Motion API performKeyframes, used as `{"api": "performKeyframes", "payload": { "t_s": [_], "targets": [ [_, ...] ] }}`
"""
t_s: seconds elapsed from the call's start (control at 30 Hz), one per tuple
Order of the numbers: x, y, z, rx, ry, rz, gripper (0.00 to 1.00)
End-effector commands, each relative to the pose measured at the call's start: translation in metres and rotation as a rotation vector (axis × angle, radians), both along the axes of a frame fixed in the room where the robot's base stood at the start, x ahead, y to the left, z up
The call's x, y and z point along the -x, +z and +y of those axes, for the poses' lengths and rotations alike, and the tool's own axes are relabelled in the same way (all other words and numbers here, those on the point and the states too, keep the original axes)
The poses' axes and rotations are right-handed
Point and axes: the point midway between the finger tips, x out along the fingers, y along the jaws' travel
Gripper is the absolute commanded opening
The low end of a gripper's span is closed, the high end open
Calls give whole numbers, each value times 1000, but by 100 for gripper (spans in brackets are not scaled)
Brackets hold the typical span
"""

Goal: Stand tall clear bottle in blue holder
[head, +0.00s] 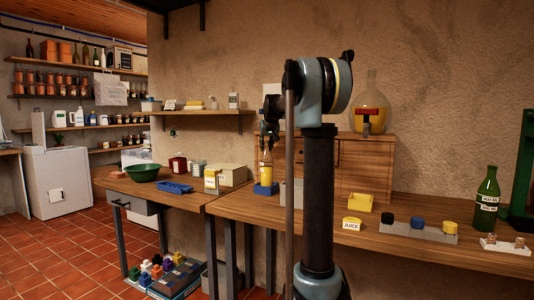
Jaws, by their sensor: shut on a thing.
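A tall clear bottle (266,173) with yellow-orange contents is upright near the middle of the head view. My gripper (268,143) is above it, small and dark, shut on the bottle's upper part. The blue holder (265,189) is directly below the bottle on the wooden table. The bottle's lower end meets the holder's top in the picture; I cannot tell whether it is fully seated. My own arm column stands just right of them and hides part of the table.
A grey box (293,192) stands just right of the blue holder. A yellow bin (359,203), a yellow juice-labelled item (352,224) and a grey rack (419,233) are farther right. A green bottle (487,199) stands near the right edge. A blue tray (174,187) and green bowl (142,173) are left.

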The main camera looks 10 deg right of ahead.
Motion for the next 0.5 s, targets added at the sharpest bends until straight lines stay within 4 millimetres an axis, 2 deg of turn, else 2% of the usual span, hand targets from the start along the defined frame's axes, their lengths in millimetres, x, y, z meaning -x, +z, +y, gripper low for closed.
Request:
{"api": "performKeyframes", "payload": {
  "t_s": [0.13,0.33,0.5],
  "targets": [
    [-1,-8,-1,1,-1,16,0],
    [-1,-23,-14,1,-14,15,0],
    [-1,-27,-17,1,-17,15,0]
  ]
}}
